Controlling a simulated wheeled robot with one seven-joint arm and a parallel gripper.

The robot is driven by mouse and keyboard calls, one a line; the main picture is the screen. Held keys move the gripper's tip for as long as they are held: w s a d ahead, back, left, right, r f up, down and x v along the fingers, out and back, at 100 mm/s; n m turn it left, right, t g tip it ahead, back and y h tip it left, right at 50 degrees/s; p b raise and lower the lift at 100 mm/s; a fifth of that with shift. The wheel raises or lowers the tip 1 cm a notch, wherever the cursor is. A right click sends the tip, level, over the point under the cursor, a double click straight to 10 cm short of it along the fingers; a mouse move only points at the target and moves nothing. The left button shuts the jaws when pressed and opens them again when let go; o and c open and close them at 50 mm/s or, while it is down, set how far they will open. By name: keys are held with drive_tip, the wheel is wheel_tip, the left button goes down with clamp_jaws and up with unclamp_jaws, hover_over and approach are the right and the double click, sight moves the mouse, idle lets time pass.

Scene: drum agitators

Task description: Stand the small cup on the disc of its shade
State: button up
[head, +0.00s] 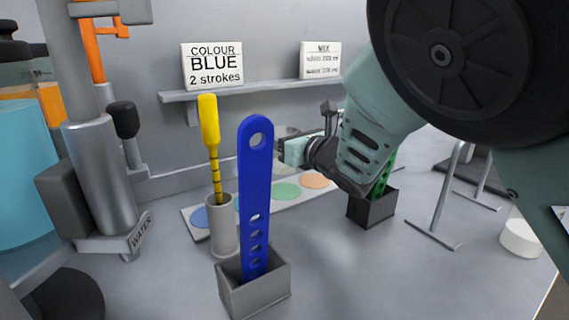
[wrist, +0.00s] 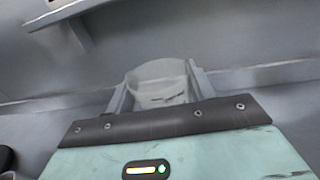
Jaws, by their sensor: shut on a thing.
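In the wrist view, a small pale grey cup (wrist: 160,82) sits between the two fingers of my gripper (wrist: 160,92), which is shut on it. In the head view my gripper (head: 284,148) is raised behind the blue paddle, over the back of the bench, and the cup is not clearly visible there. The blue paddle hides part of the strip.
A blue paddle (head: 255,190) stands in a grey box (head: 254,296), beside a yellow-handled rod (head: 209,122) in a grey holder (head: 223,238). A dark box (head: 372,210) stands right. A card reading "COLOUR BLUE 2 strokes" (head: 212,65) is on the wall shelf (head: 255,86).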

drive_tip(key=shift+f, duration=2.6)
drive_tip(key=shift+f, duration=0.15)
drive_tip(key=o, duration=1)
drive_tip(key=shift+r, duration=0.2)
drive_tip(key=b+v, duration=0.1)
drive_tip(key=v, duration=1.1)
drive_tip(key=shift+s, duration=0.1)
